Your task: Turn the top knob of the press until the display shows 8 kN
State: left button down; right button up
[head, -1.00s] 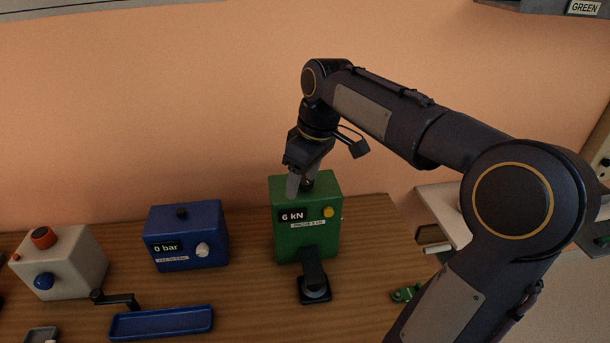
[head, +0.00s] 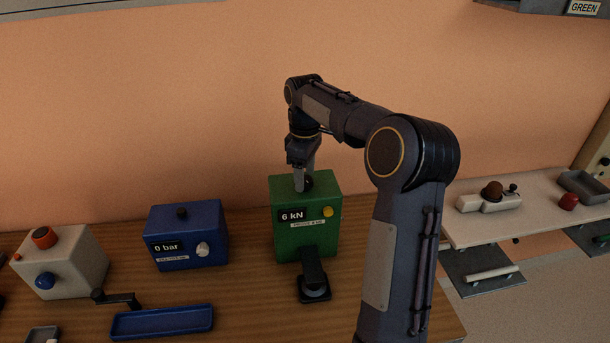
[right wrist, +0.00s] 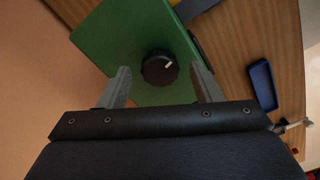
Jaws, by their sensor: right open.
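The green press (head: 290,236) stands on the wooden table. Its display (head: 292,216) reads 6 kN. Its black top knob (right wrist: 160,67) has a white mark and shows between my fingers in the right wrist view; in the head view only part of the knob (head: 308,181) shows. My right gripper (head: 304,183) points down over the press top, and it also shows in the right wrist view (right wrist: 163,80). It is open, with one finger on each side of the knob and a gap to each. My left gripper is not in view.
A blue box (head: 187,238) reading 0 bar and a white box (head: 60,262) stand to the left. A blue tray (head: 162,322) lies in front of them. A pale side table (head: 530,218) stands at the right.

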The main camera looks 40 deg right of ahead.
jog(key=shift+f, duration=0.55)
jog(key=shift+c, duration=0.3)
jog(key=c, duration=0.9)
jog(key=shift+r+m+p, duration=0.15)
jog(key=shift+m+p, duration=0.15)
jog(key=shift+p, duration=0.1)
jog(key=shift+c, duration=0.2)
jog(key=o, duration=1)
